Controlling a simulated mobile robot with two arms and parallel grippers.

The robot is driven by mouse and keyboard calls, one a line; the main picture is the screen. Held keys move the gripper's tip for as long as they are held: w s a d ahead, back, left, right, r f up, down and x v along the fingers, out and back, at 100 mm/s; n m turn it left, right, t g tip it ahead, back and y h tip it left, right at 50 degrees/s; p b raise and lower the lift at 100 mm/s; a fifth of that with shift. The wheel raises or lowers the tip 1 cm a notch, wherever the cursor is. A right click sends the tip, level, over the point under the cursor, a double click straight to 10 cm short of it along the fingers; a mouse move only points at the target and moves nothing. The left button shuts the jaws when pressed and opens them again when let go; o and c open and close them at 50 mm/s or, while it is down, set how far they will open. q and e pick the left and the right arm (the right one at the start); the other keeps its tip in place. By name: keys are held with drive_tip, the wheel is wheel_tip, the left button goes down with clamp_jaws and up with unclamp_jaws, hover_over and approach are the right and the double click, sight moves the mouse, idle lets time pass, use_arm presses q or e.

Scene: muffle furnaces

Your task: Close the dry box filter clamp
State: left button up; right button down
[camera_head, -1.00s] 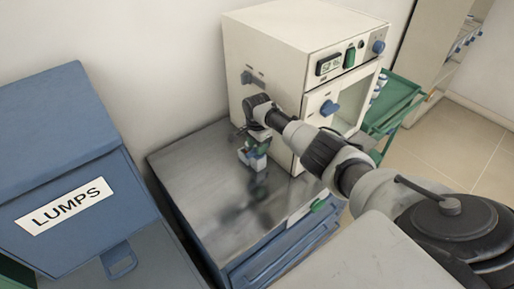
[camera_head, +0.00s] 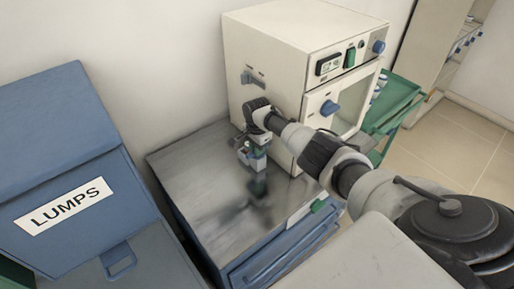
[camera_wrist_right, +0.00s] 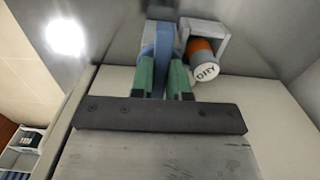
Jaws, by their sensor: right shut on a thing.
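The dry box (camera_head: 290,50) is a cream cabinet standing on a steel-topped bench, with a display and blue knobs on its front. In the right wrist view, the filter (camera_wrist_right: 203,60) is an orange cylinder with a white "DRY" end cap, set in a grey bracket. A blue clamp lever (camera_wrist_right: 161,40) stands just left of it. My right gripper (camera_wrist_right: 162,80) has its green fingers shut on the lever. In the head view, my right gripper (camera_head: 256,156) is beside the dry box's left side; the fingers and lever are small there. My left gripper is not in view.
The steel bench top (camera_head: 195,175) is mostly bare. A blue bin labelled "LUMPS" (camera_head: 60,130) stands at the left. A green cart (camera_head: 395,100) is right of the dry box. A grey fitting (camera_head: 252,78) sits on the cabinet's left side.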

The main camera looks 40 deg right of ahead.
drive_tip(key=shift+n, duration=0.3)
drive_tip(key=n, duration=0.3)
drive_tip(key=shift+s+n, duration=0.1)
drive_tip(key=shift+n, duration=0.3)
drive_tip(key=n, duration=0.4)
drive_tip(key=shift+s+n+p, duration=0.1)
drive_tip(key=shift+n+p, duration=0.2)
drive_tip(key=shift+p, duration=0.05)
drive_tip(key=n, duration=0.4)
drive_tip(key=shift+d, duration=0.15)
drive_tip(key=n, duration=0.4)
drive_tip(key=shift+d+n, duration=0.1)
drive_tip(key=shift+n, duration=0.5)
drive_tip(key=c, duration=1.1)
unclamp_jaws()
